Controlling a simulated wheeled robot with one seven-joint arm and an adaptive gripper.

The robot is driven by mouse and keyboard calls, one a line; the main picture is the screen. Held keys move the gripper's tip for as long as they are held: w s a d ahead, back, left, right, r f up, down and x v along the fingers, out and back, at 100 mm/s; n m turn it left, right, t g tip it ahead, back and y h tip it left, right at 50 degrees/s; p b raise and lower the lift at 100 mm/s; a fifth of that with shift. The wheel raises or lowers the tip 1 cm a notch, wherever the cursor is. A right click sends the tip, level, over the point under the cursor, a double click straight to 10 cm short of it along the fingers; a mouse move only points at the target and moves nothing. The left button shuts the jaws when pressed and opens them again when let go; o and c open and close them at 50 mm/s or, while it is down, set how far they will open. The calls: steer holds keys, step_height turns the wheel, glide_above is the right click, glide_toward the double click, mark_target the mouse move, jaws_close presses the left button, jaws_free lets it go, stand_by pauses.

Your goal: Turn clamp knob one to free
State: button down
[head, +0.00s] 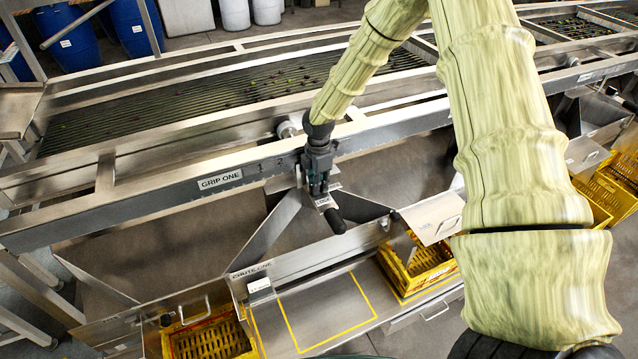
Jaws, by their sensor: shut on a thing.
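My gripper (319,187) reaches down in front of the machine's steel side rail, to the right of the GRIP ONE label (220,180). Its fingers are shut on a small part there, which I take to be clamp knob one; the fingers hide most of it, so its turn angle cannot be read. A black handle (336,221) sticks out just below the fingertips, beside a small pale label plate (325,203) whose text is too small to read.
Below is the CHUTE ONE tray (375,307) with a yellow outline. Yellow crates stand at its left (210,338) and right (432,270). The roller bed (190,108) with small dark fruit lies behind the rail. Blue barrels (68,38) stand at the back left.

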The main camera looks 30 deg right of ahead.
steer(key=shift+w, duration=0.1)
steer(key=c, duration=1.4)
jaws_free()
steer(key=shift+c, duration=0.2)
steer(key=shift+r, duration=0.1)
step_height(320, 180, up, 12)
steer(key=shift+d, duration=0.1)
